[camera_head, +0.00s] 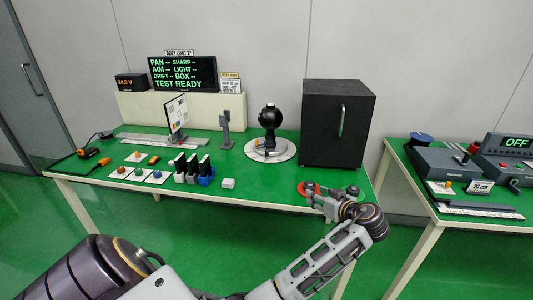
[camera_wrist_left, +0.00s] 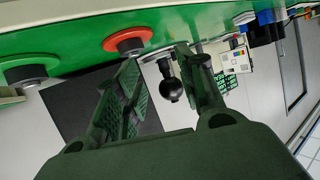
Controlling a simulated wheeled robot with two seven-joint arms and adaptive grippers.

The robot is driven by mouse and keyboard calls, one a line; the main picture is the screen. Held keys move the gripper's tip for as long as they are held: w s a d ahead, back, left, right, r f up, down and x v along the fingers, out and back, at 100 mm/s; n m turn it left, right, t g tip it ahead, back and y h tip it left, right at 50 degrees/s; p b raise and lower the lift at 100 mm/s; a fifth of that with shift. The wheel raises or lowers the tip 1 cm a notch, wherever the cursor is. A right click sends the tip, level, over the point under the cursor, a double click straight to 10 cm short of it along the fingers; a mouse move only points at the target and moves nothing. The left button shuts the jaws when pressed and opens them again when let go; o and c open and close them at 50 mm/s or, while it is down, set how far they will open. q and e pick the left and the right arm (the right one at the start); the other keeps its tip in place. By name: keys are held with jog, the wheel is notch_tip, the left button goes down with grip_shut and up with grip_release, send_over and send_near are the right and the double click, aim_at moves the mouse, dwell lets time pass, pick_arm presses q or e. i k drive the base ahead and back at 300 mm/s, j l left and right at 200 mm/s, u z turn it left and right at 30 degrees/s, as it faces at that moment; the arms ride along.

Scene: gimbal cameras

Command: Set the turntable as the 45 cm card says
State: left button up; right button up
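The turntable (camera_head: 284,154) is a pale round plate on the green table, with a black ball-shaped camera (camera_head: 269,118) on it. In the left wrist view, tilted over, the black ball (camera_wrist_left: 171,89) shows between my fingers, farther off. My left gripper (camera_head: 330,189) is at the table's front right edge, in front of and right of the turntable. Its fingers (camera_wrist_left: 165,85) are apart with nothing between them. A red disc with a dark knob (camera_head: 308,188) is beside the fingers, and also shows in the wrist view (camera_wrist_left: 127,40). I cannot read a 45 cm card. My right gripper is not visible.
A black cabinet (camera_head: 338,122) stands right of the turntable. A chart panel (camera_head: 177,113) and a grey post (camera_head: 226,132) stand to its left. Small cards with coloured knobs (camera_head: 118,173) and dark blocks (camera_head: 180,167) lie farther left. A screen (camera_head: 183,73) reads TEST READY.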

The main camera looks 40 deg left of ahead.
aim_at(281, 147)
jog(key=i+j, duration=0.1)
jog(key=j, duration=0.3)
jog(key=i+j, duration=0.15)
jog(key=j, duration=0.25)
jog(key=i+j, duration=0.1)
jog(key=j, duration=0.3)
